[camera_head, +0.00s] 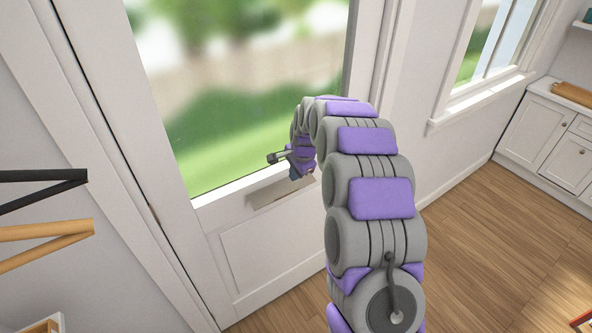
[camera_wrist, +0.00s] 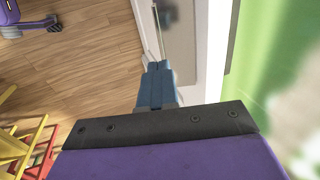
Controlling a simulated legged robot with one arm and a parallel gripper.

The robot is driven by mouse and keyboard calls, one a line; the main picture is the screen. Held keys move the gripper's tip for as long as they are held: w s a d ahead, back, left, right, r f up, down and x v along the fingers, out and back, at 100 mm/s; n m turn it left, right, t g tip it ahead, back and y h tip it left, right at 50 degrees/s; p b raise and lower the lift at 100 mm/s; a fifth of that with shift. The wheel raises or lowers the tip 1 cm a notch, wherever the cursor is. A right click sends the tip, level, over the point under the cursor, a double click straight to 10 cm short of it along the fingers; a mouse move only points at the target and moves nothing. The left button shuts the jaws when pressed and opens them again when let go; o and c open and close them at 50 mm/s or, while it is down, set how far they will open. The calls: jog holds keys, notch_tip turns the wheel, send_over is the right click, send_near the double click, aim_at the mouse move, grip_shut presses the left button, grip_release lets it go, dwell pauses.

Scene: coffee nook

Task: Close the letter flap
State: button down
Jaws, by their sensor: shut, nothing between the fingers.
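The letter flap (camera_head: 268,194) is a pale grey-beige plate on the white door, just below the glass. My gripper (camera_head: 296,175) is in front of its right part and hides some of it. In the wrist view, the flap (camera_wrist: 182,38) shows as a grey plate at the top. The blue fingers of my gripper (camera_wrist: 158,68) are together, pointing toward it, with nothing between them. A thin edge shows along the plate's left side. I cannot tell how far the flap stands open or whether the fingertips touch it.
The door's glass pane (camera_head: 215,100) is above the flap. Black and orange angular racks (camera_head: 45,232) are at the left. White cabinets (camera_head: 540,140) stand at the far right. Yellow and red frames (camera_wrist: 22,140) show in the wrist view.

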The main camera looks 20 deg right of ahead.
aim_at(289, 192)
jog(key=b+x, duration=0.1)
jog(key=x, duration=0.8)
jog(key=shift+f, duration=0.15)
jog(key=shift+f+b, duration=0.15)
jog(key=shift+b, duration=0.2)
